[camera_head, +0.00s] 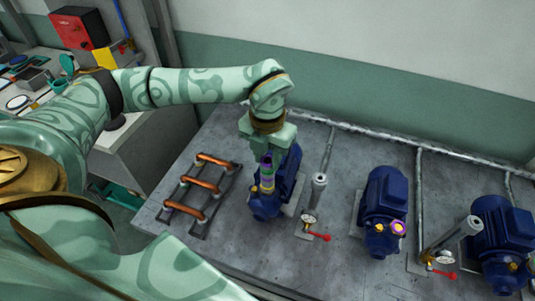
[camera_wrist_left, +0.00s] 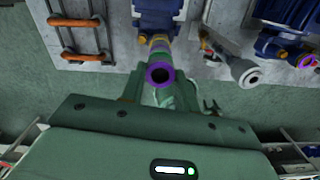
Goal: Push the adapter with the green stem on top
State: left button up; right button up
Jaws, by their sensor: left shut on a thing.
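The adapter (camera_head: 267,178) stands on the port of the nearest blue pump (camera_head: 264,206). It has purple, green and yellowish bands. My left gripper (camera_head: 267,154) is above the pump and shut on the upper part of the adapter. In the left wrist view, its open purple rim (camera_wrist_left: 160,73) faces the camera between the fingers. The same pump (camera_wrist_left: 158,16) lies just beyond it in that view. I cannot tell how firmly the adapter sits in the port. My right gripper is not in view.
Two more blue pumps (camera_head: 384,205) (camera_head: 500,238) stand to the right; the middle one has a purple and yellow fitting (camera_head: 398,228). Grey pipes with gauges and red handles (camera_head: 318,236) stand between the pumps. A rack with orange-brown bars (camera_head: 202,187) lies on the left.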

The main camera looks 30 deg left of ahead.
pick_arm(q)
jog(key=shift+f, duration=0.2)
dwell(0.5)
jog(key=o, duration=1.1)
notch_tip(320, 180, up, 6)
jog(key=p, duration=0.5)
jog(key=shift+r, duration=0.1)
notch_tip(320, 180, up, 16)
jog(key=shift+r+p, duration=0.1)
jog(key=shift+p, duration=0.3)
